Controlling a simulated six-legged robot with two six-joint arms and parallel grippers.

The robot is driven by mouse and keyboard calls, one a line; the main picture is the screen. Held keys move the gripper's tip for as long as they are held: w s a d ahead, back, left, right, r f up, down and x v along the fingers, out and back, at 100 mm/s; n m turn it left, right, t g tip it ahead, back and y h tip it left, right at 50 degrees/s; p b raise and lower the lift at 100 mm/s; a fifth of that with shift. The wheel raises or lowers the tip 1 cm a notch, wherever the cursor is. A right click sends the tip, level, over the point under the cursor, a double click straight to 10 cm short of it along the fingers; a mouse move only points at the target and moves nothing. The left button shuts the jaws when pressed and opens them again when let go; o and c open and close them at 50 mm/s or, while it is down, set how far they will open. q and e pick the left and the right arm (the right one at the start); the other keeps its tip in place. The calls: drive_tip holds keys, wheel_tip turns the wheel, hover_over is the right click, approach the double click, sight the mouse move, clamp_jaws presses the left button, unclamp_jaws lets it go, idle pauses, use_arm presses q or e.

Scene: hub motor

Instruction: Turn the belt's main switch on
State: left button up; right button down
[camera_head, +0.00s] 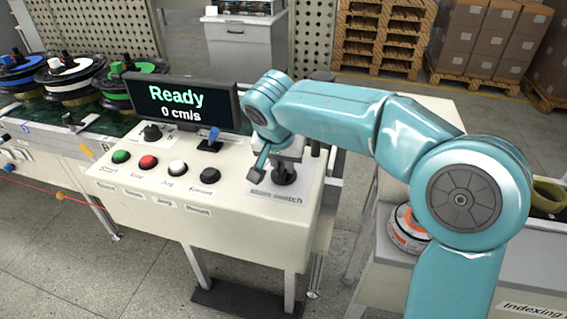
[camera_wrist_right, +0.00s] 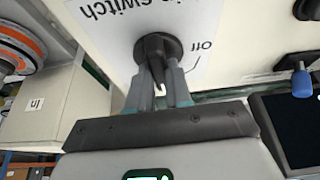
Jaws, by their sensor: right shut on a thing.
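The main switch is a black rotary knob (camera_head: 285,178) on a white label at the right end of the cream control panel. In the right wrist view the knob (camera_wrist_right: 157,47) has a round base and a narrow grip, with an upside-down "switch" label above and "Off" beside it. My right gripper (camera_wrist_right: 162,88) has its two grey fingers on either side of the knob's grip, shut on it. In the head view the right gripper (camera_head: 284,163) is partly hidden by its own wrist. My left gripper is not in view.
The panel's display (camera_head: 186,103) reads "Ready" and "0 cm/s". A blue-tipped lever (camera_head: 212,137) stands left of my wrist. Green (camera_head: 121,156), red (camera_head: 148,162), white and black buttons line the panel. The belt (camera_head: 60,125) with several spools lies at left.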

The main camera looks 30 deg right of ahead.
drive_tip(key=shift+r+m, duration=0.25)
drive_tip(key=shift+m, duration=0.05)
drive_tip(key=c, duration=1.1)
unclamp_jaws()
drive_tip(key=shift+c, duration=0.2)
drive_tip(key=shift+o, duration=0.5)
drive_tip(key=shift+f, duration=0.1)
drive_tip(key=p+v, duration=0.2)
drive_tip(key=v, duration=1.4)
drive_tip(key=shift+a+p, duration=0.25)
drive_tip(key=shift+p, duration=0.15)
drive_tip(key=shift+s, duration=0.1)
